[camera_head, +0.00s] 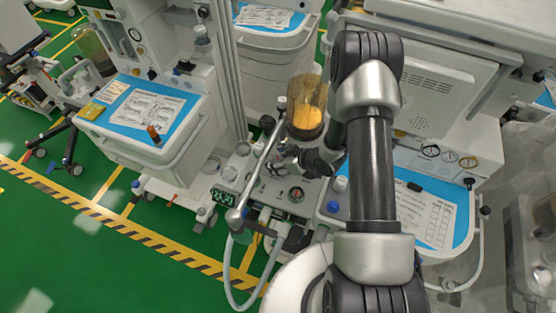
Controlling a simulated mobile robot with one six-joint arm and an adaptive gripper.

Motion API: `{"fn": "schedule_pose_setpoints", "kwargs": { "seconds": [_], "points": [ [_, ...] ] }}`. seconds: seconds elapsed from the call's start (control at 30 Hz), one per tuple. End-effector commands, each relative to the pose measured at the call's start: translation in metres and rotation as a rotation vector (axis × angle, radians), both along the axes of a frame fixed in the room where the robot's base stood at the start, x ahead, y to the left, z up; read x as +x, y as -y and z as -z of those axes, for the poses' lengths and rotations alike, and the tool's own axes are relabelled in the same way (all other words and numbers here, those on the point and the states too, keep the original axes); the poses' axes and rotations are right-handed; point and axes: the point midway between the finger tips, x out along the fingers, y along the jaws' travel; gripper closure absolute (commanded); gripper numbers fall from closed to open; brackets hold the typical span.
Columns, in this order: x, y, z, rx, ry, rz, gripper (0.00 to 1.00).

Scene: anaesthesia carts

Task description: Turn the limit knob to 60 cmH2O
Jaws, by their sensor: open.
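My gripper (284,163) is small and dark in the head view, beside the breathing unit (270,194) of the middle cart. It is open, and no object shows between its fingers. It is just below the canister with orange granules (306,118). I cannot make out the limit knob or its scale; my gripper and wrist cover part of this area. Whether my gripper touches anything cannot be told.
A silver arm tube (257,170) slants across the unit's left side, close to my gripper. A pale hose (228,275) hangs below. Carts with blue worktops stand left (150,106) and right (425,212). Green floor (75,235) with yellow-black tape is clear at lower left.

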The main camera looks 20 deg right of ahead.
Motion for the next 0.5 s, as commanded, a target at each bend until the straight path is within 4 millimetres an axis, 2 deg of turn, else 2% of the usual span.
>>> {"fn": "schedule_pose_setpoints", "kwargs": {
  "seconds": [0.23, 0.5],
  "points": [
    [0.0008, -0.0001, 0.0003, -0.001, 0.0, 0.001, 0.42],
    [0.0006, -0.0001, 0.0002, 0.0, 0.0, 0.0, 0.6]
  ]
}}
